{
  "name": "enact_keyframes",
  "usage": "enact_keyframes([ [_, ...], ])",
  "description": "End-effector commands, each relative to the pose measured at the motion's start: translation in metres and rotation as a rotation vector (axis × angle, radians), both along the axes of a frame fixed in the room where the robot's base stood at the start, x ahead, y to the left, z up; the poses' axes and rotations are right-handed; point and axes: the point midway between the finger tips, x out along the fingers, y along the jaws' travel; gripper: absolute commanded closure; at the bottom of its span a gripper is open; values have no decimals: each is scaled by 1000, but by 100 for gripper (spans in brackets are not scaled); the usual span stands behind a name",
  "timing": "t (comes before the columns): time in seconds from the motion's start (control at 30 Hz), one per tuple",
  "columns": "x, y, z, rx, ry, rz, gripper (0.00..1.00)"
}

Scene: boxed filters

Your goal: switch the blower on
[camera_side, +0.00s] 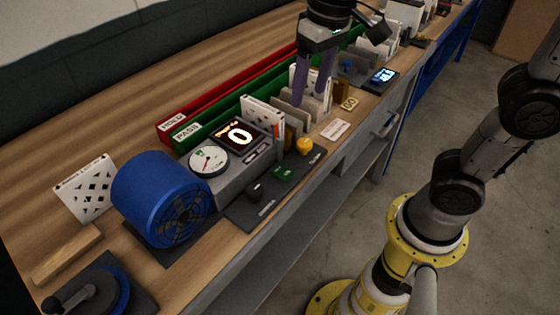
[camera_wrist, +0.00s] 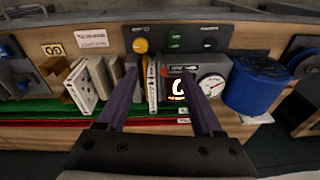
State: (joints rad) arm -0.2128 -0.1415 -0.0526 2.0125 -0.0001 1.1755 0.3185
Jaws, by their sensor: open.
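The blower (camera_side: 160,195) is a blue drum with a dark grille, standing on the bench at the left; it also shows in the wrist view (camera_wrist: 255,88). In front of its grey box lies a dark control strip (camera_side: 268,208) with a black knob (camera_side: 255,189), a green switch (camera_side: 284,173) and a yellow knob (camera_side: 304,146). The wrist view also shows the yellow knob (camera_wrist: 141,45) and green switch (camera_wrist: 175,40). A display (camera_side: 238,134) reads 0. My gripper (camera_side: 309,97) is open and empty, above the row of filters, apart from the controls.
A round gauge (camera_side: 208,161) sits beside the display. Upright boxed filters (camera_side: 262,115) and grey dividers stand behind the yellow knob. Red and green rails (camera_side: 225,100) run along the back. The bench's front edge is near the strip.

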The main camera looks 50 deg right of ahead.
Motion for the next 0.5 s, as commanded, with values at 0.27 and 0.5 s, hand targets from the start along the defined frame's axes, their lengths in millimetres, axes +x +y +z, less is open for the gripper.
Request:
enact_keyframes([
  [0.27, 33, 39, -35, -32, 125, 88, 32],
  [0.5, 31, 45, -54, -40, 147, 107, 32],
])
